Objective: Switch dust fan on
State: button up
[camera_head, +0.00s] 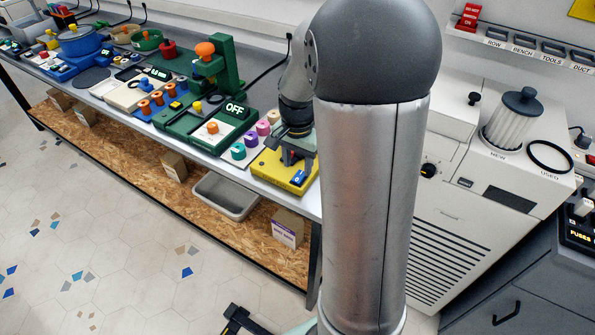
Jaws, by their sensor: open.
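A white cabinet (449,215) with a louvred front stands at the right, partly hidden behind my arm. It may be the dust fan's housing; no label naming the fan is readable. A black round knob (428,171) sits on its front, close to my arm's edge. A pleated filter (513,122) with a dark cap stands on top, by the word NEW. My gripper (291,158) points down over a yellow machine (271,174) at the right end of the bench, left of the cabinet. It is open; its fingertips are small and contact with the machine is unclear.
A green machine (190,130) showing OFF and several coloured knobs line the bench. A dark ring (551,157) lies by the word USED. A panel labelled FUSES (580,237) is at the far right. A grey tub (225,196) and boxes fill the lower shelf. The floor in front is open.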

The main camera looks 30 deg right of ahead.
aim_at(298, 177)
jog(key=shift+f, duration=2)
grip_shut()
jog(key=shift+d+r+g+y+p, duration=0.35)
jog(key=shift+y+p, duration=0.25)
jog(key=shift+p, duration=0.35)
jog(key=shift+w+d+f+g+y+p, duration=0.15)
jog(key=shift+g+y+p, duration=0.25)
jog(key=shift+y, duration=0.2)
jog(key=shift+w+a+f+g+y+p, duration=0.1)
jog(key=shift+g+y+p, duration=0.3)
jog(key=shift+y, duration=0.2)
grip_release()
jog(key=b+v, duration=0.1)
jog(key=v, duration=1.6)
jog(key=shift+r, duration=0.25)
